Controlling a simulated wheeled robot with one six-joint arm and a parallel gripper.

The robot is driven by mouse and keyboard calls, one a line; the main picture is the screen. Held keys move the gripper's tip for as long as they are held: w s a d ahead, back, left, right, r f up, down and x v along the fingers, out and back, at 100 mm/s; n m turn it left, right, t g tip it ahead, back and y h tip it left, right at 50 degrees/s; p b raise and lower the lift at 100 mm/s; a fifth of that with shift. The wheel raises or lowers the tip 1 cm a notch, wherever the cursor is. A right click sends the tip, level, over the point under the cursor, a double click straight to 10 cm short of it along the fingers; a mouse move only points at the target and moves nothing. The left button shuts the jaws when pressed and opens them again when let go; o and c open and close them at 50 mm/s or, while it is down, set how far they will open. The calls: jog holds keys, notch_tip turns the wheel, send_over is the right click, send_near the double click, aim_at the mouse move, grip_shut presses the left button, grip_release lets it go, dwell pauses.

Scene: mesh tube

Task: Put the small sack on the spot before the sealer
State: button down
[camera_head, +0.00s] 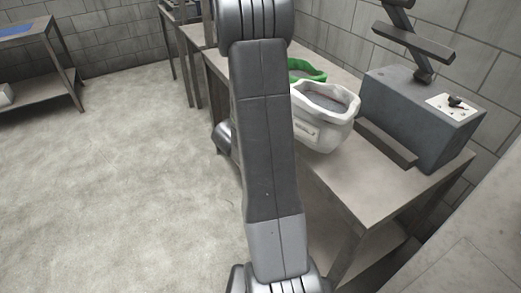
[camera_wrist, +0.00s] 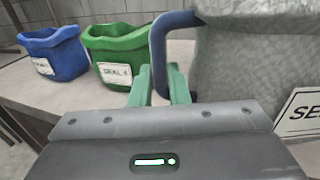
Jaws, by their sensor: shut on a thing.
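The small sack is off-white with an open top and a label, and shows in the head view (camera_head: 325,132) left of the sealer. In the wrist view the sack (camera_wrist: 250,70) fills the right side, with a blue handle (camera_wrist: 160,45) at its left. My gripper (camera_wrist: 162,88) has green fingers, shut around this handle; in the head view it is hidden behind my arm. I cannot tell whether the sack touches the table. The grey sealer (camera_head: 415,115) stands on the table, with a dark low bar (camera_head: 385,143) along its front. No marked spot shows clearly.
A green sack (camera_head: 308,70) stands behind the held one and also shows in the wrist view (camera_wrist: 120,45), beside a blue sack (camera_wrist: 50,55). The table (camera_head: 385,190) is bare before the sealer. A wall stands behind. Another table (camera_head: 40,65) is at far left.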

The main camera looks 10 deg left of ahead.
jog(key=s+a+f+m+g+h+b, duration=0.2)
jog(key=s+b, duration=0.2)
jog(key=s, duration=0.2)
jog(key=s+a+f+m+g+h+b, duration=0.1)
jog(key=s+a+f+g+h+b, duration=0.1)
jog(key=s+f+b, duration=0.3)
jog(key=shift+m, duration=0.3)
jog(key=shift+s+d+r+x, duration=0.1)
jog(key=shift+r+x, duration=0.35)
jog(key=shift+x, duration=4.15)
jog(key=shift+s+d+r+x, duration=0.15)
jog(key=shift+r+x, duration=0.3)
jog(key=shift+x, duration=4.1)
jog(key=shift+s+d+r+x, duration=0.1)
jog(key=shift+r+x, duration=0.35)
jog(key=shift+x, duration=4.15)
jog(key=shift+a+f+b, duration=0.1)
jog(key=shift+f+b, duration=0.9)
jog(key=c, duration=1.3)
grip_release()
jog(key=shift+s, duration=0.1)
jog(key=shift+f, duration=0.15)
